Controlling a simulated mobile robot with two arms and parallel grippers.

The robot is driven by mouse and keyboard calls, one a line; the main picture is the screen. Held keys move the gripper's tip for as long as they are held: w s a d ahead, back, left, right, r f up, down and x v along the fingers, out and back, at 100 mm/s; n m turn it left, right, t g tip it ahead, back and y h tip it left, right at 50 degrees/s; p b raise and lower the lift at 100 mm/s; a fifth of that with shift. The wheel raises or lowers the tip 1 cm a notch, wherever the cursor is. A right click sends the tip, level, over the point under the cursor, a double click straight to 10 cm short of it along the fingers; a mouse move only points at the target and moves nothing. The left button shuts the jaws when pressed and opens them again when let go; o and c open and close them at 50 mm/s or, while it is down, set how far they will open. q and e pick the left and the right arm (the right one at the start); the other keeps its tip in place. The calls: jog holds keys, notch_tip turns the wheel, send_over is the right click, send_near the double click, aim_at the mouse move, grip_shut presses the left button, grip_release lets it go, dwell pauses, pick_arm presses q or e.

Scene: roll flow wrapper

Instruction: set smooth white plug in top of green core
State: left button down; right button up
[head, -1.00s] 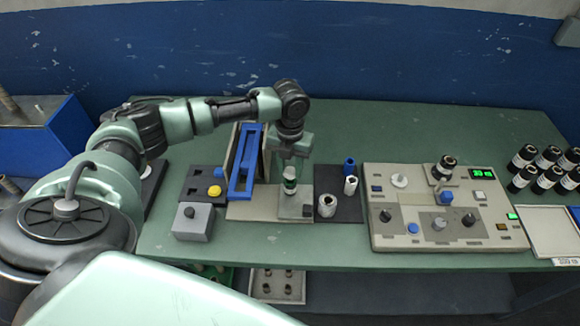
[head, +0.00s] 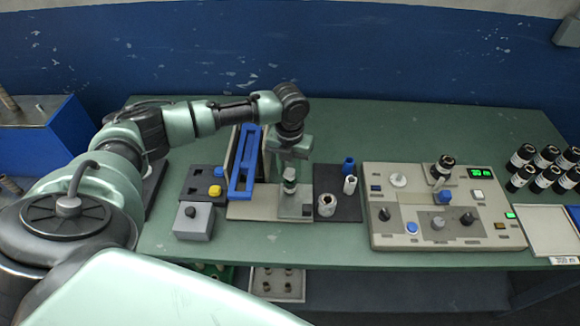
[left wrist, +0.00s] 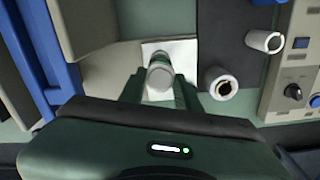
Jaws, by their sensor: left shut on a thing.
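My left gripper (head: 290,172) is low over the light plate at the middle of the table, pointing down. It is shut on a small pale piece, which looks like the smooth white plug (head: 290,173). Right below it is a short upright cylinder with a green band, which looks like the green core (left wrist: 159,56). Plug and core line up between the fingers (left wrist: 160,92) in the left wrist view. I cannot tell how deep the plug sits in the core. My right gripper is not in view.
A dark mat to the right holds a hollow white roll (head: 327,205), a slim white roll (head: 349,186) and a blue one (head: 348,166). A control panel (head: 400,235) stands farther right. A blue frame (head: 241,180) and grey box (head: 194,222) are on the left.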

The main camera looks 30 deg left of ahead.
pick_arm(q)
jog(key=shift+f, duration=0.1)
dwell(0.3)
jog(key=shift+f, duration=0.55)
dwell(0.5)
dwell(0.4)
jog(key=shift+f+p, duration=0.15)
jog(key=shift+p, duration=0.25)
jog(key=shift+c, duration=2.2)
grip_release()
